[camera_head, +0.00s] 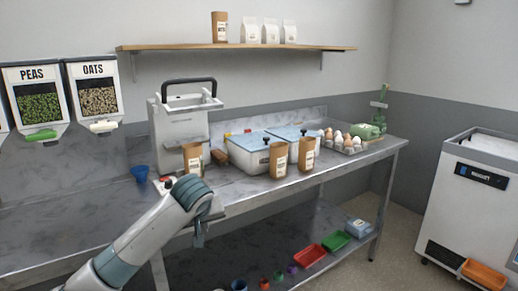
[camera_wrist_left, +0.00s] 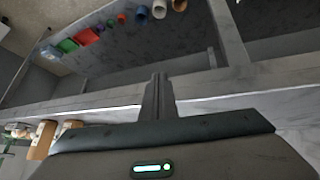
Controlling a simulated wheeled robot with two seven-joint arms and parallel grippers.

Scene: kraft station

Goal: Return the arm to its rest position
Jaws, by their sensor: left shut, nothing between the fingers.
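My left arm comes in from the lower left in the head view, in front of the counter's front edge. Its gripper (camera_head: 198,240) hangs fingers down beside that edge, mostly hidden behind the wrist. In the left wrist view the two fingers of the gripper (camera_wrist_left: 157,90) lie together, shut with nothing between them. The counter edge and lower shelf show beyond them. My right gripper is in neither view.
The steel counter (camera_head: 232,190) holds a white machine (camera_head: 180,128), lidded tubs (camera_head: 250,155), brown bags (camera_head: 278,160), a blue cup (camera_head: 140,174) and an egg tray (camera_head: 350,148). Red (camera_head: 310,256) and green (camera_head: 335,240) trays lie on the lower shelf. A white appliance (camera_head: 470,190) stands right.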

